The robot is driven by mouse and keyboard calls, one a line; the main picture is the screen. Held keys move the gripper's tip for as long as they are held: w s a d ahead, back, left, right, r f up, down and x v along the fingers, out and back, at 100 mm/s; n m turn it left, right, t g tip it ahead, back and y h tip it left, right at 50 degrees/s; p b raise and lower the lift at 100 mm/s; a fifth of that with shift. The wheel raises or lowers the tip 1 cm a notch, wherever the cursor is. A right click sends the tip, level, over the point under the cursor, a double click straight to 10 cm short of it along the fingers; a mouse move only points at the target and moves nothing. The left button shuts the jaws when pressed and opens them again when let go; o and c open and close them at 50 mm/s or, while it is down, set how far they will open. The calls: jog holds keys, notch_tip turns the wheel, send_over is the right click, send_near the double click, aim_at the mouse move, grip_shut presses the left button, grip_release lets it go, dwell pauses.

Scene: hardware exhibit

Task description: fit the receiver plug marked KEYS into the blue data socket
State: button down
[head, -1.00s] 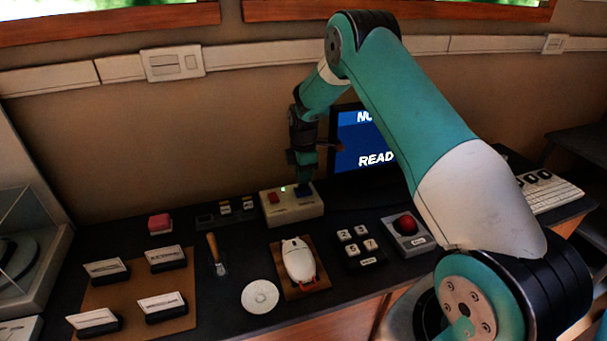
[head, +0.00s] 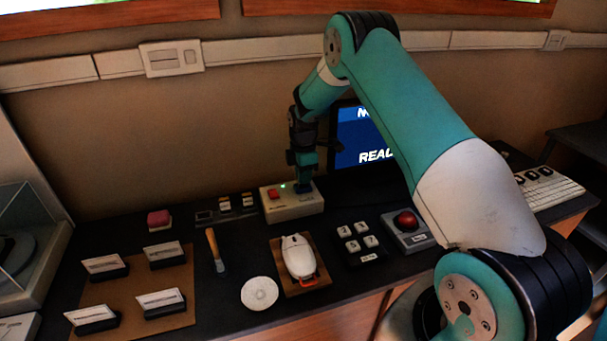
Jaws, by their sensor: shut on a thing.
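The socket box (head: 292,209) is a cream block at the back of the dark counter. It has a red socket (head: 273,194) on its left and a blue socket (head: 304,187) on its right, with a small green light between them. My gripper (head: 303,178) points down directly over the blue socket, its tip at or very near it. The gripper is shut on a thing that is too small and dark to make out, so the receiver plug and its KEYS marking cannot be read. I cannot tell whether the plug is inside the socket.
A white mouse (head: 298,256) on a brown pad, loose keys (head: 357,241), a red button (head: 405,220), a white disc (head: 259,293) and a wooden-handled tool (head: 216,251) lie in front. Label stands (head: 165,255) fill the left.

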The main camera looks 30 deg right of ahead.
jog(key=shift+f, duration=0.2)
jog(key=c, duration=0.5)
grip_release()
jog(key=shift+c, duration=0.2)
jog(key=shift+r, duration=0.1)
jog(key=shift+r+p, duration=2.2)
jog(key=shift+r, duration=1.25)
